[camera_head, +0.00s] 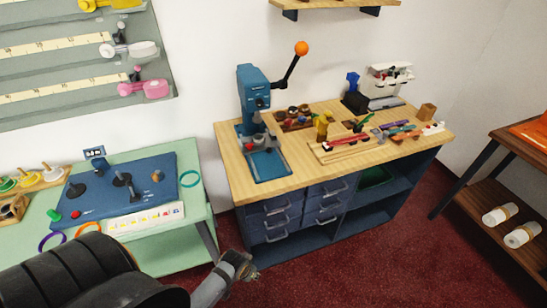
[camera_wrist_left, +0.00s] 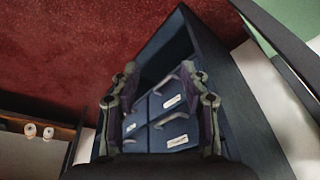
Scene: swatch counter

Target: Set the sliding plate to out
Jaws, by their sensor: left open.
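A blue bench press (camera_head: 253,92) with an orange-knobbed lever (camera_head: 301,48) stands at the left end of the wooden counter. A flat blue plate (camera_head: 266,163) lies at its foot, towards the counter's front edge; it appears to be the sliding plate. I cannot tell how far out it is set. My left gripper (camera_head: 240,266) is low in front of the cabinet, below and apart from the press. In the left wrist view its fingers (camera_wrist_left: 163,108) are apart with nothing held, facing the blue drawers. My right gripper is not in view.
The wooden counter (camera_head: 225,142) holds trays and small tools to the right of the press. Blue drawers with handles (camera_head: 277,221) are below. A green table (camera_head: 160,252) with a blue control panel stands left. A brown shelf (camera_head: 512,188) is right. Red floor is clear between.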

